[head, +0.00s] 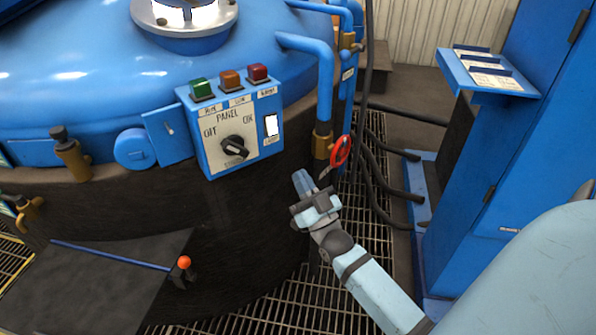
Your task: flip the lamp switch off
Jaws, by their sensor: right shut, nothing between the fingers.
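A blue control panel (212,155) is fixed to the side of the round furnace. On its right part is a bright white rectangular switch (271,125) with a small label under it, too small to read surely. A black rotary knob (235,148) sits left of it. I cannot tell which way the white switch is tipped. My right gripper (302,182) is shut and empty, below and to the right of the panel, pointing up toward it and apart from it in the picture. My left gripper is not in view.
Green, orange and red buttons (230,79) top the panel. A red-handled valve (340,150) and blue pipe (325,95) stand just right of it, near my gripper. A dark flap (95,285) with an orange-knobbed lever (184,262) is lower left. A blue cabinet (520,140) stands right.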

